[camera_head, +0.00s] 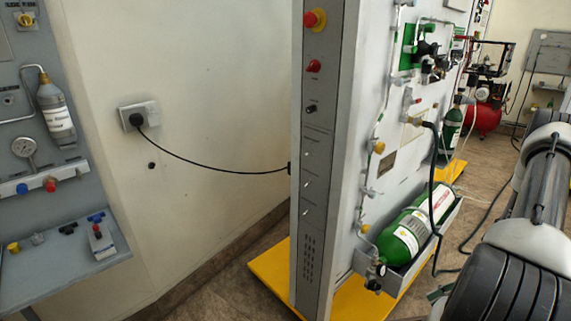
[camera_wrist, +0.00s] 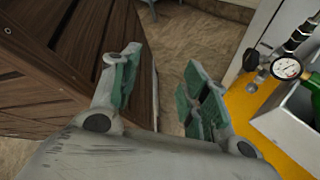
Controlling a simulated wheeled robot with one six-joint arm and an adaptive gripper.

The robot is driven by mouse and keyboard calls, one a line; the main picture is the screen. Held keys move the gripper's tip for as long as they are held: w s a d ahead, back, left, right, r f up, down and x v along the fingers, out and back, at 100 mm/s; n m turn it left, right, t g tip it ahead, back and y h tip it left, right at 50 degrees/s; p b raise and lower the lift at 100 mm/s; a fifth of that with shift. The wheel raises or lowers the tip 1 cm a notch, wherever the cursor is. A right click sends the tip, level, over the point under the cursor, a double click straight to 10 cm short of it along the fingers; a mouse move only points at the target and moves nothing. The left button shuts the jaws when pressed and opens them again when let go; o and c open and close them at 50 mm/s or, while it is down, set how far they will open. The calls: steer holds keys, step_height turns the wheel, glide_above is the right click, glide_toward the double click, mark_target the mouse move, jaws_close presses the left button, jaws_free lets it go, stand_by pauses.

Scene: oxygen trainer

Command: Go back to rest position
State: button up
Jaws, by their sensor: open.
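My gripper (camera_wrist: 160,92) shows in the wrist view with its two green-padded fingers spread apart and nothing between them. Below and between the fingers is the brown floor. In the head view my arm fills the right side, and the gripper's fingers are mostly out of sight there. The grey trainer panel (camera_head: 322,160) stands upright at the centre of the head view, on a yellow base (camera_head: 275,275). A green cylinder (camera_head: 410,235) lies in a grey tray on its right face, apart from my arm.
A wooden crate-like object (camera_wrist: 60,70) is close left of the fingers. A pressure gauge (camera_wrist: 287,68) and the yellow base (camera_wrist: 245,105) are close on the right. A black cable (camera_head: 205,168) runs from a wall socket (camera_head: 138,115) to the panel. A red compressor (camera_head: 485,115) stands behind.

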step_height(320, 180, up, 24)
steer(key=n+g+h, duration=0.3)
steer(key=n+h, duration=0.5)
steer(key=n, duration=0.6)
steer(key=s+a+r+n+t+h, duration=0.2)
steer(key=a+r+n+t, duration=0.2)
steer(key=r, duration=0.6)
steer(key=s+a+r+n+t+h, duration=0.2)
steer(key=a+r+n+t, duration=0.2)
steer(key=a+r, duration=0.4)
step_height(320, 180, up, 3)
steer(key=shift+f+n, duration=0.2)
steer(key=shift+n, duration=0.3)
steer(key=shift+o, duration=0.3)
